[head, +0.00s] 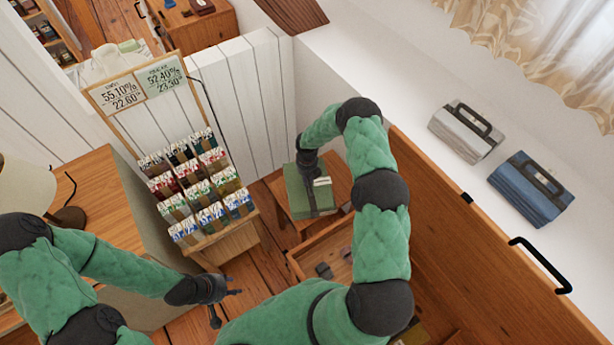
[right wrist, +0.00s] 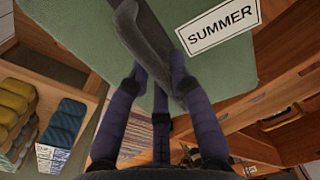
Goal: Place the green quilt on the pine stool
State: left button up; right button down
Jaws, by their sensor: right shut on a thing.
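The green quilt (head: 298,200) is a folded block with a dark strap handle. In the right wrist view the quilt (right wrist: 222,60) shows a white SUMMER label. My right gripper (head: 309,168) is shut on its handle from above; the fingers (right wrist: 160,75) close around the dark strap in the wrist view. The pine stool (head: 338,172) is directly under the quilt in the head view, its top partly hidden. I cannot tell whether the quilt touches the stool top. My left gripper (head: 228,307) is open and empty at the lower left, in front of the display rack.
An open wooden chest (head: 322,238) stands just below the stool, its raised lid (head: 460,230) to the right. A tiered rack of patterned packets (head: 200,190) stands left. A grey quilt (head: 460,135) and a blue quilt (head: 528,195) lie on the white ledge.

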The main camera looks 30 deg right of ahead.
jog(key=shift+w+d+f, duration=0.1)
jog(key=shift+w+f, duration=0.05)
jog(key=shift+w, duration=0.05)
jog(key=c, duration=1.1)
grip_release()
jog(key=shift+s, duration=0.15)
